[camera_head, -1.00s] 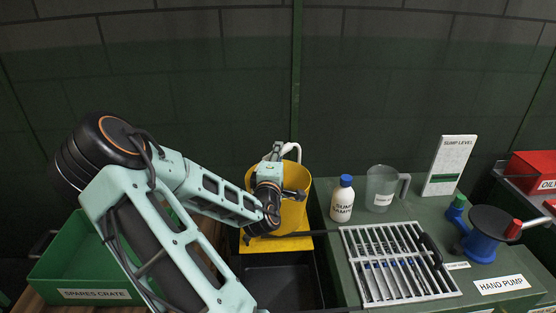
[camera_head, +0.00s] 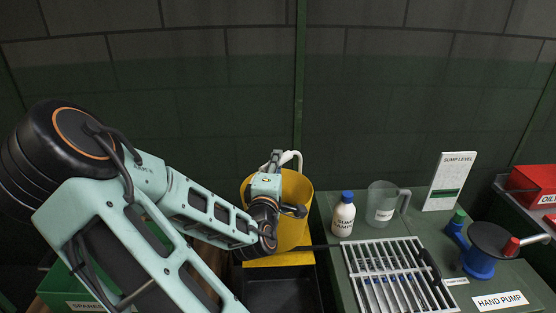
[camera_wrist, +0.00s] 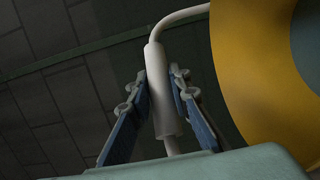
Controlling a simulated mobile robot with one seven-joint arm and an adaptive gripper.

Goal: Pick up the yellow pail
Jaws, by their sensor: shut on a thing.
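The yellow pail (camera_head: 298,205) stands upright at the middle of the head view, over a yellow ledge (camera_head: 280,259). Its wall also fills the right side of the wrist view (camera_wrist: 265,65). Its white handle (camera_wrist: 162,95) is a bail with a thick grip sleeve. My gripper (camera_wrist: 160,100) has its two fingers on either side of this sleeve and is shut on it. In the head view my gripper (camera_head: 279,163) is at the pail's back rim, and my wrist hides part of the pail's front and left. Whether the pail touches the ledge is hidden.
A green bench at right bears a sump sample bottle (camera_head: 343,214), a clear jug (camera_head: 383,204), a metal grate (camera_head: 440,303), a hand pump (camera_head: 480,262) and a sump level sign (camera_head: 450,181). A dark bin (camera_head: 282,294) is below the ledge. A green crate (camera_head: 62,292) is at left.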

